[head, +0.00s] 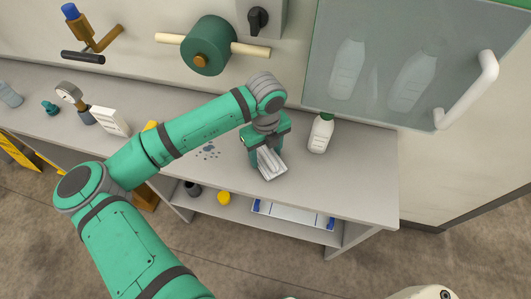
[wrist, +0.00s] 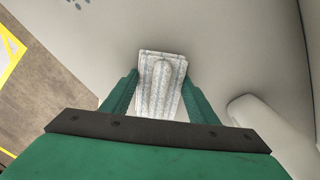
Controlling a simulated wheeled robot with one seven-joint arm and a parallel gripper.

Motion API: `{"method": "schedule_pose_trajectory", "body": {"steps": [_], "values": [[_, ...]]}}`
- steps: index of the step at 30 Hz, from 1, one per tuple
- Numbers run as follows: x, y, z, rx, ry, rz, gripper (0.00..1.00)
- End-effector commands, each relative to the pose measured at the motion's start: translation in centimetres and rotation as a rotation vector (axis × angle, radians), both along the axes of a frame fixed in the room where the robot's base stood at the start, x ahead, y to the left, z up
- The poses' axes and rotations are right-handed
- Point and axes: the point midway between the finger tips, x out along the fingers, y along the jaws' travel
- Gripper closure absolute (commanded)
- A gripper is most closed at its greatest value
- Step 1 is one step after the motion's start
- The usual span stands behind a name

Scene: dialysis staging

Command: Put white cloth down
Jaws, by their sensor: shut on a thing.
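The white cloth (head: 269,163) is folded and bunched between the fingers of my gripper (head: 265,153), over the grey counter (head: 340,181). In the wrist view the cloth (wrist: 162,82) sits between the two green fingers of my gripper (wrist: 160,98), which are shut on it. The cloth is low over the counter near its front edge. I cannot tell whether its lower end touches the surface.
A white bottle with a green cap (head: 321,133) stands on the counter just right of my gripper. Dark spots (head: 208,152) mark the counter to the left. A white card (head: 109,121) and a gauge (head: 70,95) stand farther left. The counter's right end is clear.

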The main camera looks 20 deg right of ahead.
Motion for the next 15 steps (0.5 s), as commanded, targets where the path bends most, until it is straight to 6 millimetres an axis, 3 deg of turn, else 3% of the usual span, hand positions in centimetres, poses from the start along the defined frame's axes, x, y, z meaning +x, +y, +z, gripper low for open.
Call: {"method": "schedule_pose_trajectory", "body": {"steps": [15], "values": [[0.03,0.05,-0.8,0.0,-0.001,0.001,0.7]]}}
